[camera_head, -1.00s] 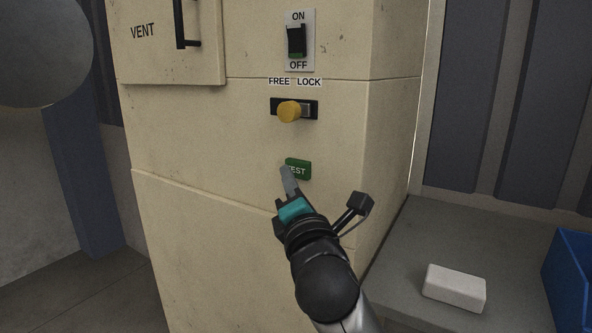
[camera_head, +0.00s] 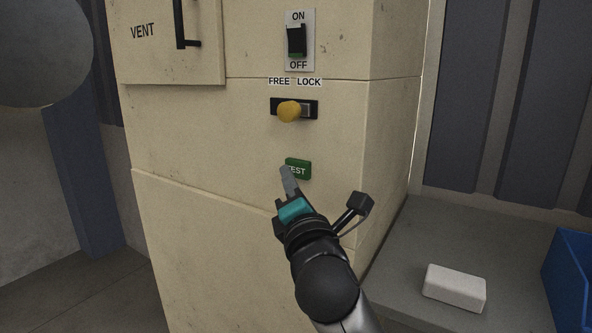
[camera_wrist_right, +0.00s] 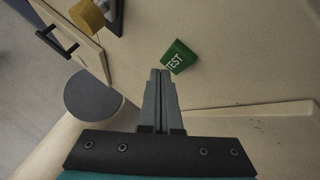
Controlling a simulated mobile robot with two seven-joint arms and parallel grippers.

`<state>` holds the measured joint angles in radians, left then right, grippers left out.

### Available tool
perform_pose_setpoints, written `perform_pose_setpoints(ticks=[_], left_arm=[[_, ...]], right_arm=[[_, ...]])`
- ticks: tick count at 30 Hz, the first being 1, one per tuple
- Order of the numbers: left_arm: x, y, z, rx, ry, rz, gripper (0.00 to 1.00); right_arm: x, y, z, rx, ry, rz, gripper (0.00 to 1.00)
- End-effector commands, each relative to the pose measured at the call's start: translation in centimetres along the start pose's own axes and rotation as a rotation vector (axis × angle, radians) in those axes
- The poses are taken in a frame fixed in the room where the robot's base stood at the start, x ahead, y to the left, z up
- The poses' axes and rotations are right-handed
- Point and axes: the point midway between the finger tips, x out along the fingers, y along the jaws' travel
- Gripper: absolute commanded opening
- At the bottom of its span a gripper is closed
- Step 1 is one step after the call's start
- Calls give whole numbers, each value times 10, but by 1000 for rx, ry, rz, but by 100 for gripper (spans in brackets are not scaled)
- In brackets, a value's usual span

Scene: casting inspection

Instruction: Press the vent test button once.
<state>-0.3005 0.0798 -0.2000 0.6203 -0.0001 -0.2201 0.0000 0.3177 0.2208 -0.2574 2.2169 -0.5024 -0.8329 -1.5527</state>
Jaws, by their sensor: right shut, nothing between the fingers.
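The green TEST button (camera_head: 299,168) sits on the front of the cream cabinet (camera_head: 220,130), below the yellow knob. It also shows in the right wrist view (camera_wrist_right: 179,57), just beyond the fingertips. My right gripper (camera_head: 287,172) is shut and empty, its fingers pointing at the button and covering its left edge in the head view. In the right wrist view the closed fingertips (camera_wrist_right: 160,72) lie just beside the button's lower left edge. I cannot tell whether they touch it. My left gripper is not in view.
A black ON/OFF rocker switch (camera_head: 296,41) and a yellow FREE/LOCK knob (camera_head: 289,111) are above the button. A VENT door with a black handle (camera_head: 180,25) is at upper left. A white block (camera_head: 455,288) and a blue bin (camera_head: 571,280) are at right.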

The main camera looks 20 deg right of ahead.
Motion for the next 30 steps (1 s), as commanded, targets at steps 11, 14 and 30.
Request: perform_pose_setpoints(ticks=[11, 14, 30], left_arm=[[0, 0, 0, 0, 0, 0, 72], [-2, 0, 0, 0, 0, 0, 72], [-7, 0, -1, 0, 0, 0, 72]], right_arm=[[0, 0, 0, 0, 0, 0, 0], [1, -1, 1, -1, 0, -1, 0], [6, -4, 4, 0, 0, 0, 0]])
